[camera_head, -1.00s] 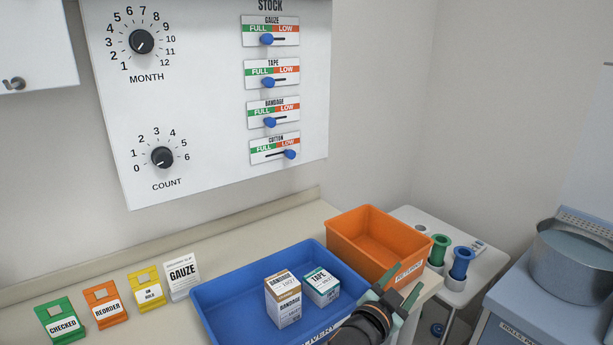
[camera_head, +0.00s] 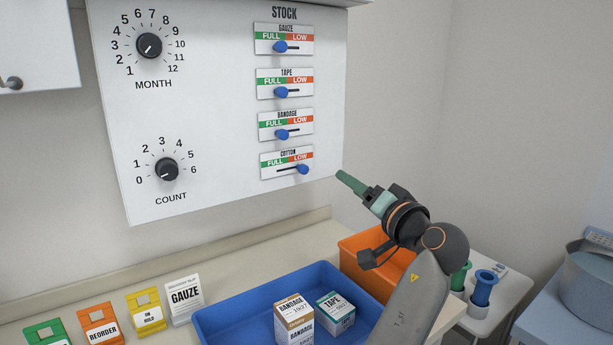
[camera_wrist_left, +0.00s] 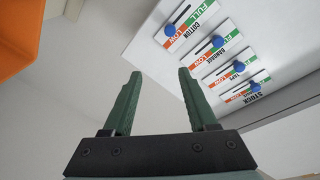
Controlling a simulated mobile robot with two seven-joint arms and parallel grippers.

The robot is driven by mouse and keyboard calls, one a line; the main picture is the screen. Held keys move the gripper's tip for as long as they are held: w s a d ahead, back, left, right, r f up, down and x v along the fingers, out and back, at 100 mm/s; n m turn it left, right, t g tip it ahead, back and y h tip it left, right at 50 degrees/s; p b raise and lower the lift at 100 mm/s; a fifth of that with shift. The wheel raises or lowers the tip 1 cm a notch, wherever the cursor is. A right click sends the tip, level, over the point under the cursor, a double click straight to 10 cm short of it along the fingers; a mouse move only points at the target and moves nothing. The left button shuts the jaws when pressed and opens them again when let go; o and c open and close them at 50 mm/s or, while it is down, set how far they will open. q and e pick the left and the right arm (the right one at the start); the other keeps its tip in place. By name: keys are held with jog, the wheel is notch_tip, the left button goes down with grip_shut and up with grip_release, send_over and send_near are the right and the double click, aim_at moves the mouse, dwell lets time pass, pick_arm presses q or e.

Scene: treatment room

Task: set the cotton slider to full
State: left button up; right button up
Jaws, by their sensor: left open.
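The cotton slider (camera_head: 302,169) is a blue knob on the lowest stock plate of the white wall board (camera_head: 222,120). It sits at the right end of its slot, under the orange LOW label. The gauze, tape and bandage knobs above it sit toward the left, FULL side. My left gripper (camera_head: 345,180) is raised beside the board's lower right corner, right of the cotton knob and apart from it. In the left wrist view, its green fingers (camera_wrist_left: 158,85) are spread and empty, and the cotton knob (camera_wrist_left: 171,30) shows beyond the right finger. My right gripper is not in view.
Below the board, a blue tray (camera_head: 238,310) holds a bandage box (camera_head: 293,318) and a tape box (camera_head: 335,312). An orange bin (camera_head: 362,243) stands behind my left arm. Two dials, MONTH (camera_head: 149,45) and COUNT (camera_head: 167,169), are left of the sliders. The wall right of the board is clear.

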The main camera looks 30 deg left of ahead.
aim_at(306, 170)
pick_arm(q)
jog(key=w+a, duration=0.1)
jog(key=a, duration=0.2)
jog(key=w+a+g+p, duration=0.1)
jog(key=a, duration=0.3)
jog(key=a+n+g+y+p, duration=0.1)
jog(key=a, duration=0.3)
jog(key=shift+w+a+f, duration=0.15)
jog(key=shift+w+f, duration=0.05)
jog(key=shift+w, duration=0.2)
jog(key=shift+w+a+f+p, duration=0.1)
jog(key=shift+w+a+p, duration=0.25)
jog(key=shift+a, duration=0.25)
jog(key=shift+c, duration=0.2)
grip_shut()
